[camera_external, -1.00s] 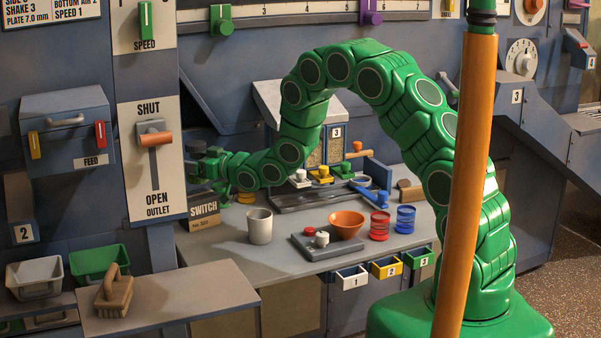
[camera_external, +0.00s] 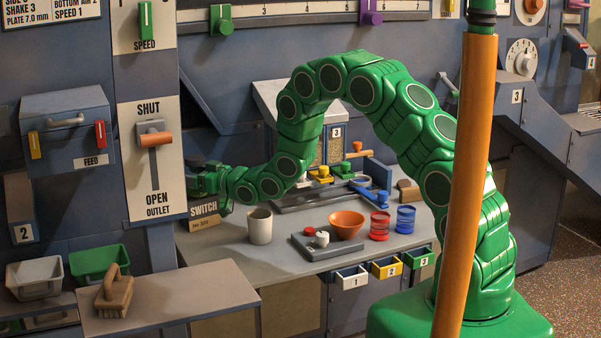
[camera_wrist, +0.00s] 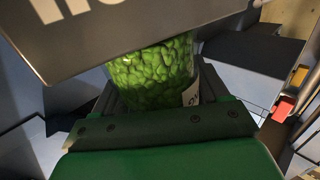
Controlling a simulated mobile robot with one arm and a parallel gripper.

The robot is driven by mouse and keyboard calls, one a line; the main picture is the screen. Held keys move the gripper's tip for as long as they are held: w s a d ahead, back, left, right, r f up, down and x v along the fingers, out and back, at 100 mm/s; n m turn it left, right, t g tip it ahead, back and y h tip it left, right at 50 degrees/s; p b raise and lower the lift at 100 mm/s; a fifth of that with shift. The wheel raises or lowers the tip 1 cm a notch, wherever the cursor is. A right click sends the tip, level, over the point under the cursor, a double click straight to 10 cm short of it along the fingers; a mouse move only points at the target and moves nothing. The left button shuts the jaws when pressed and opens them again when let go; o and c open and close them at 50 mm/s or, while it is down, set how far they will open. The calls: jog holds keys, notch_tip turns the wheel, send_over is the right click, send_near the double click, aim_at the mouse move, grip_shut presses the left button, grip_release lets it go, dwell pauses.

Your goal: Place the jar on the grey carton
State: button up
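The jar (camera_wrist: 150,78) is clear, with green pieces inside and part of a white label showing. In the wrist view it sits between the two dark fingers of my gripper (camera_wrist: 158,92), which appear closed on its sides. Its top is hidden behind a dark grey panel with white letters (camera_wrist: 100,28); I cannot tell whether this is the grey carton. In the external view my gripper (camera_external: 207,178) is at the far left end of the bench, above a box marked SWITCH (camera_external: 204,213). The jar is mostly hidden there.
A pale cup (camera_external: 260,226) stands right of the SWITCH box. Further right are a grey tray (camera_external: 312,251), an orange bowl (camera_external: 346,222), and red (camera_external: 379,226) and blue (camera_external: 405,219) containers. The outlet panel (camera_external: 155,160) rises close left of my gripper.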

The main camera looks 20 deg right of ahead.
jog(key=o, duration=0.5)
jog(key=shift+c, duration=0.2)
jog(key=shift+r, duration=0.2)
jog(key=v, duration=0.4)
jog(key=shift+s+d, duration=0.25)
jog(key=shift+d, duration=0.05)
jog(key=shift+s+r, duration=0.15)
jog(key=shift+r, duration=3.3)
